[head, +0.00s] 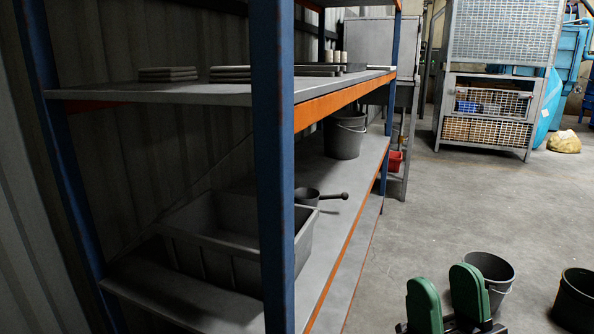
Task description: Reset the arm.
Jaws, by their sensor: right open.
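My right gripper (446,288) shows at the bottom right of the head view. Its two green fingers stand apart with nothing visible between them, so it is open and empty. It is over the floor, right of the shelving rack and apart from it. The rest of my right arm is out of the frame. My left gripper is not in view.
A rack with blue posts (272,150) and orange beams stands at left. Its lower shelf holds a grey bin (225,240), a ladle-like pot (307,196) and a bucket (345,138). Buckets (490,268) (575,300) stand near my gripper. The middle floor is clear.

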